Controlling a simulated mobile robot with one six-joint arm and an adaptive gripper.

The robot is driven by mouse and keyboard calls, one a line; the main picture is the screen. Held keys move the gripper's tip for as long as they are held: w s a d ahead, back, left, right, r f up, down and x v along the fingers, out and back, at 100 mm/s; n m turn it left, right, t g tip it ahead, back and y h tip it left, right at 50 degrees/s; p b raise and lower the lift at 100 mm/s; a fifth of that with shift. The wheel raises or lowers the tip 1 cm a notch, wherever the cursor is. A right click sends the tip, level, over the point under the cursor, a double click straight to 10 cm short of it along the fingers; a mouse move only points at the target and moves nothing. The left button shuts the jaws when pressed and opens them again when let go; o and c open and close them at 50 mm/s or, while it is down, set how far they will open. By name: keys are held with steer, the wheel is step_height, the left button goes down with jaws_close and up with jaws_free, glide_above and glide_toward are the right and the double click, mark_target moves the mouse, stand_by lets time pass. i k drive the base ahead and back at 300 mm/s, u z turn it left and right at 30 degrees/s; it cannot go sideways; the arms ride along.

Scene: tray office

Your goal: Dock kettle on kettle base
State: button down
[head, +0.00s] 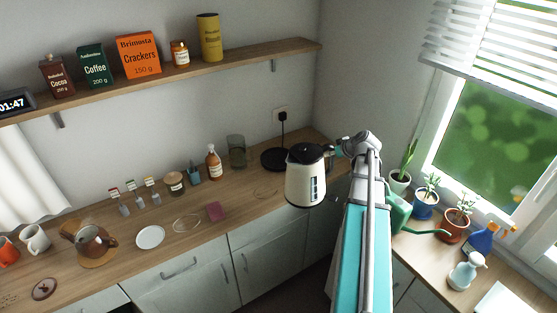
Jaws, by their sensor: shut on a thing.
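The kettle (305,182) is cream-white with a black lid and a dark window strip on its side. It is upright in the head view, in front of the counter's corner. My gripper (335,151) is at the kettle's right side, shut on its handle, which is mostly hidden by the gripper. The kettle base (274,159) is a flat black disc on the counter, behind and to the left of the kettle. Its cord runs up to a wall socket (282,115). The kettle appears apart from the base and partly overlaps it in the picture.
A glass jar (237,151) and a brown bottle (213,162) stand left of the base. A pink sponge (214,211) lies nearer the counter's front. Potted plants (425,196) and a green watering can (397,211) stand right of my arm. A shelf (200,74) hangs above.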

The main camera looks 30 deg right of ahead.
mark_target(283, 157)
steer(key=z, duration=0.05)
steer(key=i, duration=0.9)
steer(key=u, duration=0.1)
